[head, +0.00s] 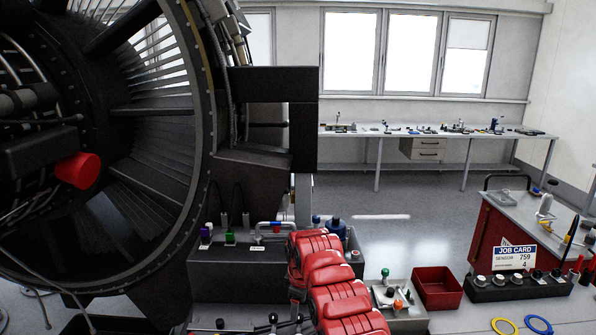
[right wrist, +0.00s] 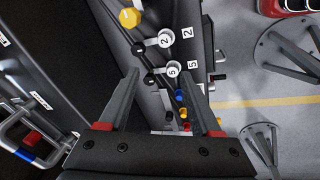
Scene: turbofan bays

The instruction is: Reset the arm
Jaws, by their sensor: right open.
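My right arm, with red covers (head: 335,285), rises from the bottom middle of the head view toward the dark box beside the engine. Its fingertips cannot be made out there. In the right wrist view my right gripper (right wrist: 160,80) is open, with its two dark fingers spread apart. Nothing is held between them. Beyond the fingers are white round fittings with number tags 2 and 5 (right wrist: 173,69); I cannot tell whether the fingers touch anything. My left gripper is not in view.
A large turbofan (head: 150,130) fills the left. A dark box (head: 225,270) with coloured fittings stands below it. At right are a red bin (head: 437,287), a job card (head: 514,257) and a red cabinet (head: 496,238). Open floor (head: 400,212) lies before the back bench (head: 350,133).

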